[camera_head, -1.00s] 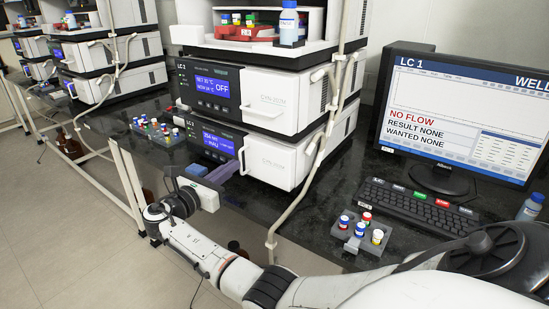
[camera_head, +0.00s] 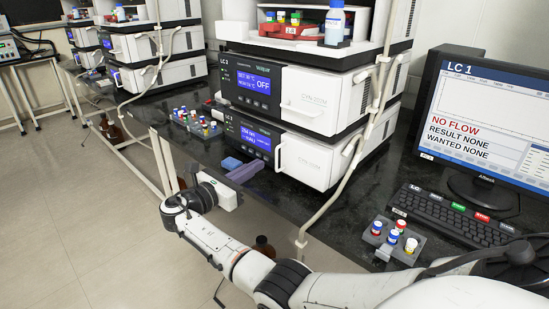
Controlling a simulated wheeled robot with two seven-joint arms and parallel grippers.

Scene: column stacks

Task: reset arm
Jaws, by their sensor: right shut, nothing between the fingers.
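My right arm comes in from the lower right and reaches left across the front of the bench. Its gripper (camera_head: 226,196) is at the far end, just in front of the bench edge and below the stacked LC units. It is shut and holds nothing; its fingertips are small and hard to make out. My left gripper is not in view.
A grey vial holder (camera_head: 412,251), a keyboard (camera_head: 455,217) and a monitor (camera_head: 490,125) are at right. Another vial tray (camera_head: 197,125) stands behind. Floor at left is clear.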

